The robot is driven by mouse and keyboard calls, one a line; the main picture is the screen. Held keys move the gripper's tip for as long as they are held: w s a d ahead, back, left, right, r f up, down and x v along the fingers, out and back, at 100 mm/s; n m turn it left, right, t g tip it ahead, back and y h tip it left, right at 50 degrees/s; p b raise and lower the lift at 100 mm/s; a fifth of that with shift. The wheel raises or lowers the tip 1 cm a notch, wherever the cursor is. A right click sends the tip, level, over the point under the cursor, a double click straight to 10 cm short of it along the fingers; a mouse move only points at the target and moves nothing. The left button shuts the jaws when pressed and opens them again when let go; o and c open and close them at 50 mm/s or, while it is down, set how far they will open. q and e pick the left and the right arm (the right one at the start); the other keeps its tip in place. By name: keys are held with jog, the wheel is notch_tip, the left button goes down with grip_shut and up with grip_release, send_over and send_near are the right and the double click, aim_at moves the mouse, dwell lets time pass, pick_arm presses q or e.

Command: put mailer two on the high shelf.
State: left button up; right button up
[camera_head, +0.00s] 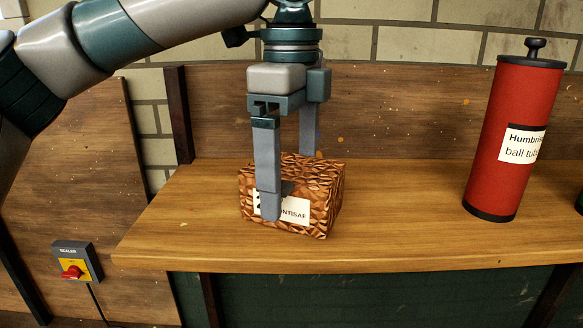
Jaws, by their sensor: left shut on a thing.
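A brown box with a leaf-like pattern and a white label (322,190) is on the wooden shelf (400,245), near its left end. The label is partly covered by a finger; a dark figure, perhaps a 2, shows beside it, with "ONTISAF" on the right. My left gripper (288,190) comes down from above and is shut on the box, one finger over its front face and the other behind it. The box's underside looks to be at the shelf surface; I cannot tell whether it touches. My right gripper is not in view.
A red tube (513,135) with black ends and a "ball tub" label stands upright at the right of the shelf. A sealer switch box (77,265) with a red knob hangs at the lower left. The shelf between box and tube is clear.

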pick_arm(q)
jog(key=shift+f, duration=0.4)
jog(key=shift+d+f, duration=0.1)
jog(key=shift+f, duration=0.05)
jog(key=o, duration=0.9)
jog(key=shift+r, duration=0.2)
jog(key=shift+r+b, duration=0.3)
jog(key=shift+r, duration=0.3)
notch_tip(320, 180, up, 10)
jog(key=shift+f+b, duration=0.25)
jog(key=shift+b, duration=0.35)
jog(key=shift+r, duration=0.65)
jog(key=shift+f, duration=0.1)
